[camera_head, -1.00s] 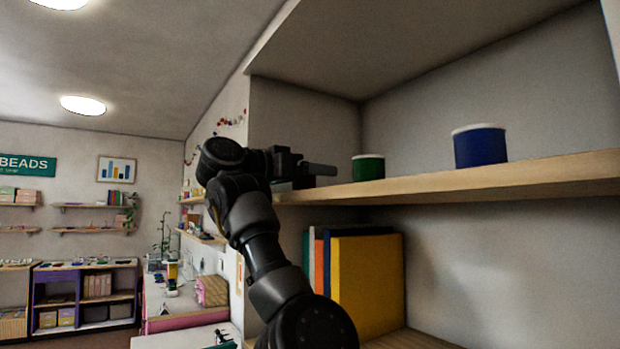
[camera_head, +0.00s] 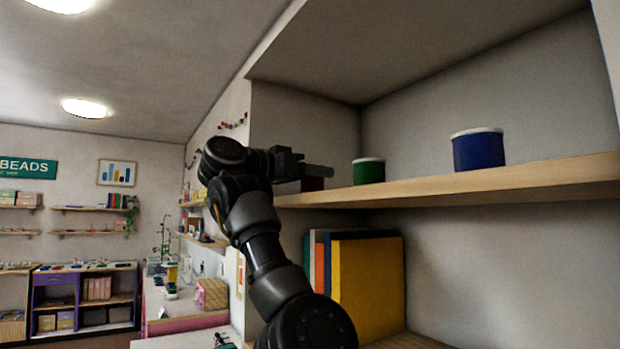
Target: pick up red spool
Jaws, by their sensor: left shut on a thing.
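The red spool (camera_head: 313,183) shows as a small dark red patch beneath and behind my left gripper's fingers, at the left end of the upper shelf. My left gripper (camera_head: 318,171) is shut on it, and the fingers hide most of it. I cannot tell whether the spool touches the shelf. A green spool (camera_head: 368,172) with a white top stands upright on the shelf just right of the gripper. A larger blue spool (camera_head: 479,150) stands further right. My right gripper is not in view.
The upper shelf (camera_head: 450,186) has a wooden front edge and a ceiling panel above. Below it stand several binders, the yellow one (camera_head: 367,285) in front. The shelf between the green and blue spools is clear.

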